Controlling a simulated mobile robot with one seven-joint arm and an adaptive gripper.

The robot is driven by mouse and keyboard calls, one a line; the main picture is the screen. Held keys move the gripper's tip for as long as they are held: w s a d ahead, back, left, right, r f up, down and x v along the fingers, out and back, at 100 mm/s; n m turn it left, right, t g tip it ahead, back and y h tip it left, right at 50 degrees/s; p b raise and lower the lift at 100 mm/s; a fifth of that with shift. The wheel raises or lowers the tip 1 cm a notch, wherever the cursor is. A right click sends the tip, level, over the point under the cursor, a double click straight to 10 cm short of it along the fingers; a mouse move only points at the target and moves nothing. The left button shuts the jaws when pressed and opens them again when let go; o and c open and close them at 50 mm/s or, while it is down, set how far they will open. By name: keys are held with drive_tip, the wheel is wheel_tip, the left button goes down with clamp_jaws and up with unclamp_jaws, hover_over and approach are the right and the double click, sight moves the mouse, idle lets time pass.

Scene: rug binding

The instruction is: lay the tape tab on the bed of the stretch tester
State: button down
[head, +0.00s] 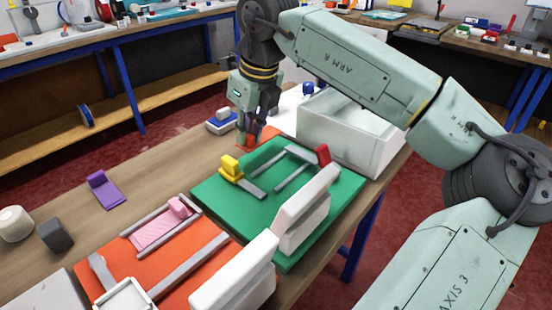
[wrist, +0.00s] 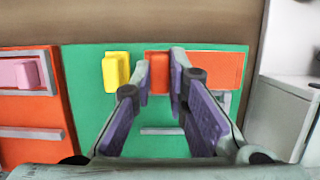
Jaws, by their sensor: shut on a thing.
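My gripper (head: 250,132) is shut on the raised block of a flat orange tab (head: 267,138), which also shows in the wrist view (wrist: 215,70). The tab reaches to the right of the fingers, by the far edge of a green board (head: 215,192). The board carries a yellow block (head: 231,165), a red block (head: 323,153) and grey bars. A purple tab (head: 105,190) lies on the table. Which board is the stretch tester, I cannot tell.
A white open bin (head: 345,135) stands right of the gripper. A small blue and white item (head: 221,121) is left of it. White upright blocks (head: 303,215) line the boards' right side. Dark grey (head: 56,235) and cream (head: 14,223) pieces sit at the left.

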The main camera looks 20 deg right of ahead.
drive_tip(key=s+d, duration=0.1)
drive_tip(key=s, duration=0.1)
drive_tip(key=s+d, duration=0.1)
drive_tip(key=s, duration=0.1)
drive_tip(key=s+d+p, duration=0.1)
drive_tip(key=s+d, duration=0.1)
drive_tip(key=shift+f, duration=0.35)
wheel_tip(320, 180, down, 3)
drive_tip(key=shift+f+p, duration=0.2)
drive_tip(key=shift+p, duration=0.45)
drive_tip(key=shift+f, duration=0.1)
drive_tip(key=shift+f+b, duration=0.15)
drive_tip(key=shift+b, duration=0.15)
drive_tip(key=c, duration=1.6)
unclamp_jaws()
drive_tip(key=shift+w, duration=0.1)
drive_tip(key=b+v, duration=0.1)
drive_tip(key=v, duration=1.1)
drive_tip(key=shift+r, duration=0.25)
